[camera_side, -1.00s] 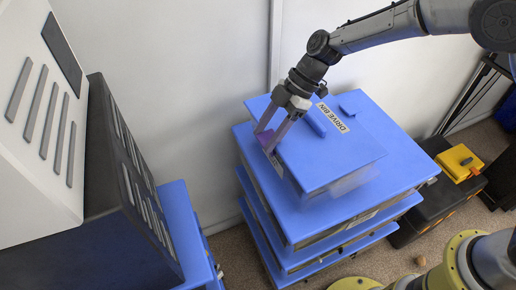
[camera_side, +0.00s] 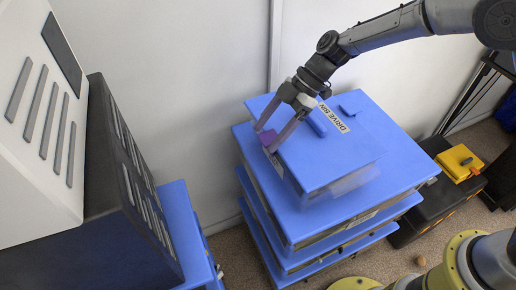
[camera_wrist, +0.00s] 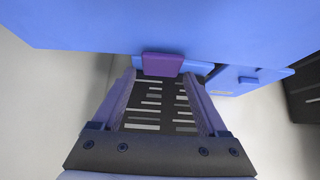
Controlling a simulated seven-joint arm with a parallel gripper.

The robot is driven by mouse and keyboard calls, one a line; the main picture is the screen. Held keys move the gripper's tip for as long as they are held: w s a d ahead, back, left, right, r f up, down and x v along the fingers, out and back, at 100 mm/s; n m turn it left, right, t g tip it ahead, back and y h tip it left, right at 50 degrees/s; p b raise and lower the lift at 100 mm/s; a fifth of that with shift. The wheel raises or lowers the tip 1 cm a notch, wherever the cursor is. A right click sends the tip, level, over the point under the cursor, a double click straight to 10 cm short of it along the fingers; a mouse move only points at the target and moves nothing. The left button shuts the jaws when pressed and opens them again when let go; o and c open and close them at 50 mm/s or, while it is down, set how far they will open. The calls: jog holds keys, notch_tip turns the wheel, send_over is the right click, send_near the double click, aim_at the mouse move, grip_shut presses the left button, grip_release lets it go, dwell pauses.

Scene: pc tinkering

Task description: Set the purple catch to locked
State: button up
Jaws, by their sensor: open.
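The purple catch (camera_side: 267,137) is a small block at the left edge of the blue drive bin (camera_side: 330,165). In the wrist view the purple catch (camera_wrist: 162,64) sits at the edge of the blue lid, centred just beyond my fingertips. My gripper (camera_side: 263,140) is open, with one finger to each side of the catch. In the wrist view my gripper (camera_wrist: 162,78) has its fingers spread wide, and I cannot tell whether either touches the catch. A label reading "DRIVE BIN" lies on the lid.
The bin stands on a stack of blue shelves (camera_side: 390,185). A blue handle bar (camera_side: 316,123) rises from the lid near my gripper. A white and black cabinet (camera_side: 95,180) stands at left, and a yellow box (camera_side: 458,163) on a black case at right. A pale wall is behind.

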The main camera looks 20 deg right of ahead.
jog(key=shift+r, duration=2.75)
